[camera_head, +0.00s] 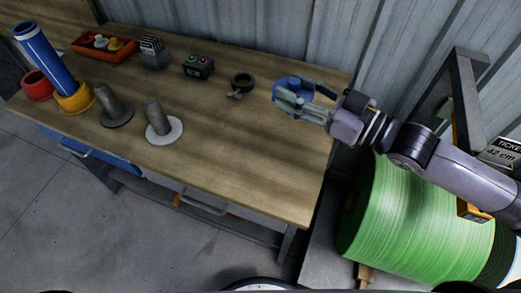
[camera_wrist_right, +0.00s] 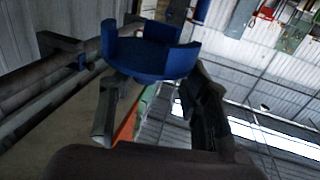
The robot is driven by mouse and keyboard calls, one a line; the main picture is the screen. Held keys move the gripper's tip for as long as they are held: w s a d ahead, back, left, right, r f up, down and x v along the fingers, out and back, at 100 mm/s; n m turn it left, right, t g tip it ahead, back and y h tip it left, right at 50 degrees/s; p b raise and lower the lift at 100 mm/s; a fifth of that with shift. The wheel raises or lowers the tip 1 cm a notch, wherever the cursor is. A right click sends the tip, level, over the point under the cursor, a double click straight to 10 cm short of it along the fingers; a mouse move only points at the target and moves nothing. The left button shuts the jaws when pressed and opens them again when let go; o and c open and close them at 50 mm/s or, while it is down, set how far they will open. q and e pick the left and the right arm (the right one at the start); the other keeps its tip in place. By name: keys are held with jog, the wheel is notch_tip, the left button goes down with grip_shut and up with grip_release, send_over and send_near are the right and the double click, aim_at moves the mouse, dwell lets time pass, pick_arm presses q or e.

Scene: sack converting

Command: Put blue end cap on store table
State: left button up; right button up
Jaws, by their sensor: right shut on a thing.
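The blue end cap (camera_head: 290,84) is in my right gripper (camera_head: 298,100), over the back right part of the wooden table (camera_head: 255,150). The gripper is shut on it. In the right wrist view the cap (camera_wrist_right: 148,58) is a short blue ring with notched walls, between the fingers (camera_wrist_right: 155,105). I cannot tell whether the cap touches the tabletop. My left gripper is not in view.
A grey clamp-like ring (camera_head: 241,83), a button box (camera_head: 198,67), a red bin (camera_head: 103,48), a blue tube (camera_head: 45,57) and two spindles on discs (camera_head: 164,128) stand on the table. A green roll (camera_head: 415,220) is at right. The table's front right is clear.

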jog(key=shift+w+d+f, duration=0.15)
jog(key=shift+d+f, duration=0.05)
jog(key=shift+d, duration=0.25)
jog(key=shift+d+f, duration=0.1)
jog(key=shift+f, duration=0.25)
notch_tip(320, 180, down, 14)
jog(key=shift+r+b, duration=0.15)
jog(key=shift+b, duration=0.15)
jog(key=shift+f, duration=2.65)
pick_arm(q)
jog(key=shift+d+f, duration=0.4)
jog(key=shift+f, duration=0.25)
pick_arm(e)
jog(key=shift+f, duration=0.15)
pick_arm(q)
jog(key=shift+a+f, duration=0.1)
pick_arm(e)
jog(key=o, duration=1.2)
jog(key=shift+c, duration=0.2)
